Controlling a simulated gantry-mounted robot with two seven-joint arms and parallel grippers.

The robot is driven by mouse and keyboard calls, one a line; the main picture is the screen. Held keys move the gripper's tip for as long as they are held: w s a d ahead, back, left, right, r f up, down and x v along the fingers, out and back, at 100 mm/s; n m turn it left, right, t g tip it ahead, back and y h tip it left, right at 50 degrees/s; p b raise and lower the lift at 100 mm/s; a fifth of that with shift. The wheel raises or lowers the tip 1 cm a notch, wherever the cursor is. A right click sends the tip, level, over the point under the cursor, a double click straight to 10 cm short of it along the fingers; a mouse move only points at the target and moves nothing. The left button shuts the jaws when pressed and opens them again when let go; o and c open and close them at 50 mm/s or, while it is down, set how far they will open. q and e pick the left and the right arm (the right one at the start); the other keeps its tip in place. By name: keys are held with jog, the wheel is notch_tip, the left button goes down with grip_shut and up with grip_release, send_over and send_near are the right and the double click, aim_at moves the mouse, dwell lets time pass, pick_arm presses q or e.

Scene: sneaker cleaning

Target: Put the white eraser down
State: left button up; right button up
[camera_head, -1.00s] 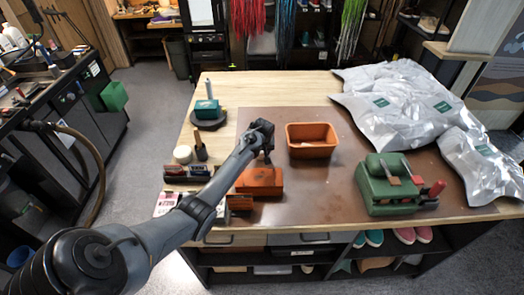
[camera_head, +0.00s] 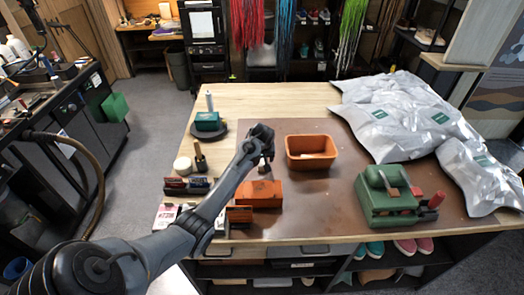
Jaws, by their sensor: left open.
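My left gripper (camera_head: 265,158) is open and points down over the brown mat (camera_head: 335,200), just behind the orange box and left of the orange bin. A small pale spot shows just below its fingers; it is too small to tell whether this is the white eraser. A small whitish piece (camera_head: 308,155) lies inside the orange bin (camera_head: 311,165); I cannot tell what it is. No white eraser can be made out for sure. My right gripper is not in view.
The orange box (camera_head: 260,194) stands at the front of the mat. A green box with tools (camera_head: 387,198) is at the front right, and silver bags (camera_head: 405,115) fill the back right. A teal block (camera_head: 207,121) sits on a dark round base. The mat's middle front is clear.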

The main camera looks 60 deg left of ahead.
pick_arm(q)
jog(key=v, duration=0.7)
jog(key=shift+r, duration=0.15)
